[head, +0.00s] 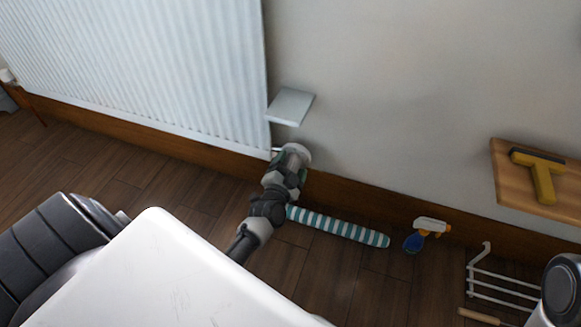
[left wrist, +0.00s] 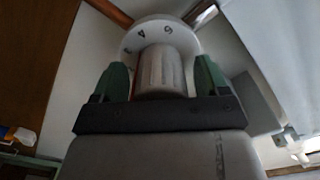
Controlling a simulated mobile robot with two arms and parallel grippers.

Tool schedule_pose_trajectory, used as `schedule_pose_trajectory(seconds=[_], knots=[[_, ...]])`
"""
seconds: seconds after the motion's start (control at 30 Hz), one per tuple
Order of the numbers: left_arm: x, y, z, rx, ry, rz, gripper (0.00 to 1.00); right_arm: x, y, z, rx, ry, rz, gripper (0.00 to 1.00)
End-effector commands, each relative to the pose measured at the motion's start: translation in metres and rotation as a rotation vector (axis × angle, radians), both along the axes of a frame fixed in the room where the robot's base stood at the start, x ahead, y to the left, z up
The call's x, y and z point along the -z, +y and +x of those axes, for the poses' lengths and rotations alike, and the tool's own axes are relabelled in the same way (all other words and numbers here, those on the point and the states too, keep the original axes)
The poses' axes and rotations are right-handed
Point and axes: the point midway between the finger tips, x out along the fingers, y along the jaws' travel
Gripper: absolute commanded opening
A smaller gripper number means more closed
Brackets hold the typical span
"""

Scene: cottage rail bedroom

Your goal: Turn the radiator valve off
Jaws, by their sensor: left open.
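The radiator (head: 150,70) is the white ribbed panel on the wall at the upper left of the head view. Its valve (head: 300,151) is at the lower right corner, largely hidden by my gripper. In the left wrist view the valve shows a ribbed grey knob (left wrist: 160,73) in front of a pale numbered dial (left wrist: 160,31). My left gripper (head: 289,164) reaches up to the valve. Its green fingers (left wrist: 162,80) are open, one on each side of the knob; I cannot tell whether they touch it. My right gripper is not in view.
A small pale shelf (head: 290,107) juts from the wall just above the valve. A striped roll (head: 338,227) and a spray bottle (head: 416,240) are on the floor to the right. A wooden shelf (head: 515,182) holds a yellow tool (head: 543,182). A white rack (head: 503,284) stands lower right.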

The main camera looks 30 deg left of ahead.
Motion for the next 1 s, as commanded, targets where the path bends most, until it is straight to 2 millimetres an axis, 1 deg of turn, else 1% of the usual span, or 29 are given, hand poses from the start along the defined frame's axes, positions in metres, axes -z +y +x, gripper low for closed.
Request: schedule_pose_trajectory(seconds=[0.07,0.3,0.37,0.4,0.57,0.73,0.87,1.0], knots=[[0.0000,0.0001,-0.0002,0.000,0.000,0.000,0.73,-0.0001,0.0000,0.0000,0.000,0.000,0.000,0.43],[0.0001,0.0000,-0.0004,0.000,0.000,0.000,0.36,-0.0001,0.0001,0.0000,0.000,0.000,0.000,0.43],[0.0002,0.0001,-0.0005,0.000,0.000,0.001,0.27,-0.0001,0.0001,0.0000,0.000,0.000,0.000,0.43],[0.0003,0.0000,-0.0005,0.000,0.000,0.001,0.25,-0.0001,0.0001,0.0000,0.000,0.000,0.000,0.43],[0.0000,0.0000,-0.0006,0.000,-0.002,-0.009,0.25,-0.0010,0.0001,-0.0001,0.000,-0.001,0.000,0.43],[-0.0006,0.0000,-0.0006,0.000,-0.013,-0.055,0.25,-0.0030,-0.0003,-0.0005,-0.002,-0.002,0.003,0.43],[-0.0016,-0.0001,-0.0006,0.001,-0.030,-0.128,0.25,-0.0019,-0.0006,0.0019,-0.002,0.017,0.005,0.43],[-0.0020,-0.0002,-0.0006,0.001,-0.056,-0.235,0.25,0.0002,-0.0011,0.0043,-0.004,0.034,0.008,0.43]])
